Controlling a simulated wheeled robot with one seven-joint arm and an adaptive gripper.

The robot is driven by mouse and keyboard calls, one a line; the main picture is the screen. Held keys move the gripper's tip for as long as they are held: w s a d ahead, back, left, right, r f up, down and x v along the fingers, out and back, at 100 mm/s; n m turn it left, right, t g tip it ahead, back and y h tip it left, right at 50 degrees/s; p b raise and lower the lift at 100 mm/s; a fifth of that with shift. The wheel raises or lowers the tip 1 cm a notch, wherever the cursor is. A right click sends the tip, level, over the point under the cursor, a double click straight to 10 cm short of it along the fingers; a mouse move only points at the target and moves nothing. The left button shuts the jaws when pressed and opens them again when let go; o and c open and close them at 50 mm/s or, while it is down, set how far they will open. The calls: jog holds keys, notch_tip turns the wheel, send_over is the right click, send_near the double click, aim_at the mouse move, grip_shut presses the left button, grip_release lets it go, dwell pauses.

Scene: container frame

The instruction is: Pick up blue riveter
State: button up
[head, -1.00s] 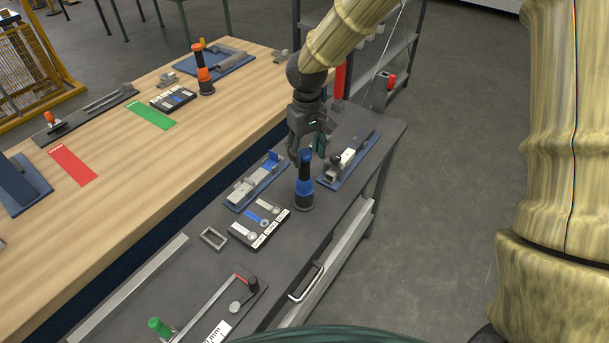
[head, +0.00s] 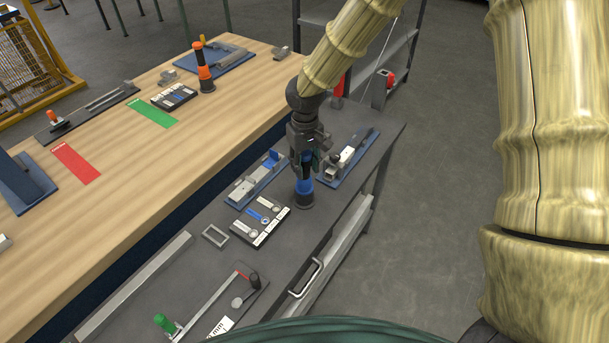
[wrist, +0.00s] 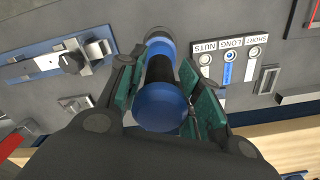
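The blue riveter (head: 304,187) stands upright on the dark grey bench, a black and blue cylinder with a dark foot. My gripper (head: 307,160) is directly above and around its upper part in the head view, which hides the top of the riveter. In the wrist view the riveter (wrist: 160,103) lies between the green-padded fingers of my gripper (wrist: 158,90). The fingers are spread to either side of it. The left pads are close to it, and I cannot tell whether any pad touches it.
A labelled tray (head: 260,222) of small parts is left of the riveter. Blue-based fixtures stand on both sides, one at left (head: 256,178) and one at right (head: 347,158). An orange and black riveter (head: 204,72) stands on the wooden table (head: 120,170).

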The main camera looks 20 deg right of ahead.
jog(key=c, duration=0.5)
jog(key=shift+o, duration=0.2)
jog(key=shift+w+r, duration=0.15)
jog(key=shift+r, duration=0.25)
jog(key=shift+r+b, duration=1.6)
jog(key=shift+r, duration=3.05)
